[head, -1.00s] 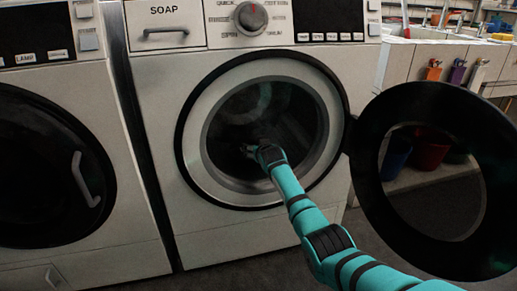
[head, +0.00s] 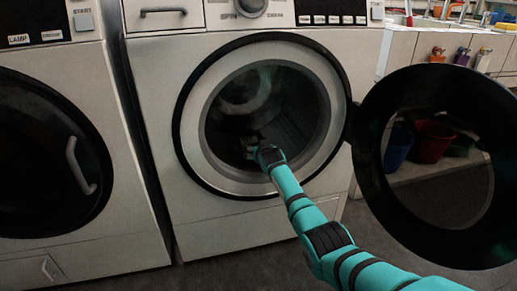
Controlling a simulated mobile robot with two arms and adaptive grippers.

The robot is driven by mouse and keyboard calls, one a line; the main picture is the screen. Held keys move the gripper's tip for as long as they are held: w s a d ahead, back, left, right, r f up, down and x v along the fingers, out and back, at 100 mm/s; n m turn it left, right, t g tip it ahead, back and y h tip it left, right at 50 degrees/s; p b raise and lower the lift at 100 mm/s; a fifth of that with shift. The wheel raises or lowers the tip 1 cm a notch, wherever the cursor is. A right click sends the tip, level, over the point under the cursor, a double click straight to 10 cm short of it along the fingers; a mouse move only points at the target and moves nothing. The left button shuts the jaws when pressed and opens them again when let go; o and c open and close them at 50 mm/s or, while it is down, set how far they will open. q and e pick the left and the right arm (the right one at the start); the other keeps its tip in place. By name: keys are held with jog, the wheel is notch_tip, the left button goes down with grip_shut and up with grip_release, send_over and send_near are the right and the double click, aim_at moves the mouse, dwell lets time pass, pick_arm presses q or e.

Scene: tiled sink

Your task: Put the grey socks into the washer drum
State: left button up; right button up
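The washer drum (head: 285,105) is dark inside, and its round door (head: 372,185) stands swung open to the right. My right arm reaches from the lower right into the drum's mouth. My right gripper (head: 252,148) is inside the opening, low in the drum. Its fingers are dark against the dark drum, so I cannot tell whether they are open or shut. I cannot make out the grey socks in this view. My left gripper is not in view.
A second washer (head: 70,250) stands at the left with its door shut. Right of the open door's hinge are tiled counters (head: 408,55), with a red bucket (head: 430,142) and a blue bucket (head: 398,146) beneath. The dark floor in front is clear.

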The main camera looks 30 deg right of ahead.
jog(key=shift+f, duration=0.1)
jog(key=o, duration=1)
jog(key=shift+o, duration=0.2)
jog(key=shift+v, duration=6)
jog(key=shift+a, duration=0.1)
